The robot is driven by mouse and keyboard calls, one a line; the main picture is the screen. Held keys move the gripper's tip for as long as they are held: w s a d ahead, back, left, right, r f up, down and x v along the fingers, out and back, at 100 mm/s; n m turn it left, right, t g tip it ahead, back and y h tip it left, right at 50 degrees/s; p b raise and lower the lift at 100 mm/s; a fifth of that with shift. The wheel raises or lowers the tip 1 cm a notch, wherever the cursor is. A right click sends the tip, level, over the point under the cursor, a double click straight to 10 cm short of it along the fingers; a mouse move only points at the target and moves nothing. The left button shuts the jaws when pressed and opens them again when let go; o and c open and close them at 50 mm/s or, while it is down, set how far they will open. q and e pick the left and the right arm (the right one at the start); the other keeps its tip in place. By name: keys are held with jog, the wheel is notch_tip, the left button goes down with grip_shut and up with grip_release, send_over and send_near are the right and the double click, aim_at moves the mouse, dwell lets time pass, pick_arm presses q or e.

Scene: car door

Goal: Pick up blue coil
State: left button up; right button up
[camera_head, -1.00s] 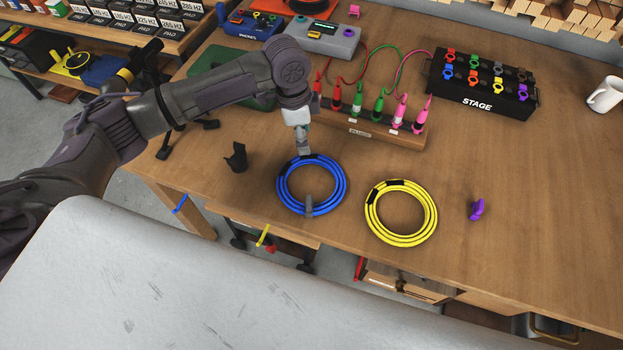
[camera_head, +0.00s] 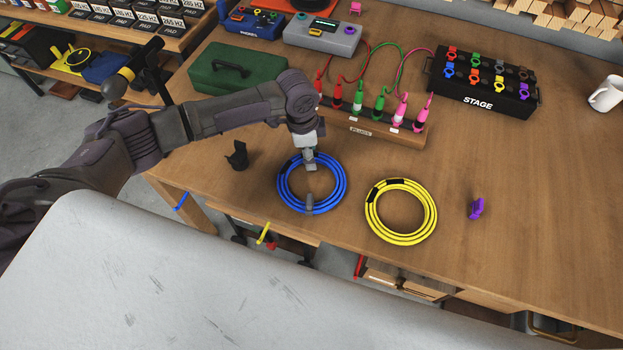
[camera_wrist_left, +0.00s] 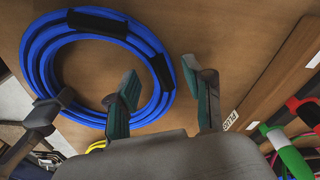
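The blue coil (camera_head: 341,196) lies flat on the wooden table near its front edge, left of the yellow coil (camera_head: 432,222). Black wraps show on its far side. My left gripper (camera_head: 309,163) points down at the coil's far side. In the left wrist view the gripper (camera_wrist_left: 163,100) is open. Its two fingers appear on either side of the blue coil's band (camera_wrist_left: 38,50), one over the ring's opening and one outside it; I cannot tell whether they touch it. A small grey piece (camera_head: 309,203) sits at the coil's near side. My right gripper is not in view.
A black holder (camera_head: 237,156) stands left of the coil. A wooden rack with colored plugs (camera_head: 370,127) stands behind it, and a green case (camera_head: 238,72) is at the back left. A purple piece (camera_head: 476,208) lies right of the yellow coil.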

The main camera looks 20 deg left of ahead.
pick_arm(q)
grip_shut()
jog(key=shift+r, duration=0.15)
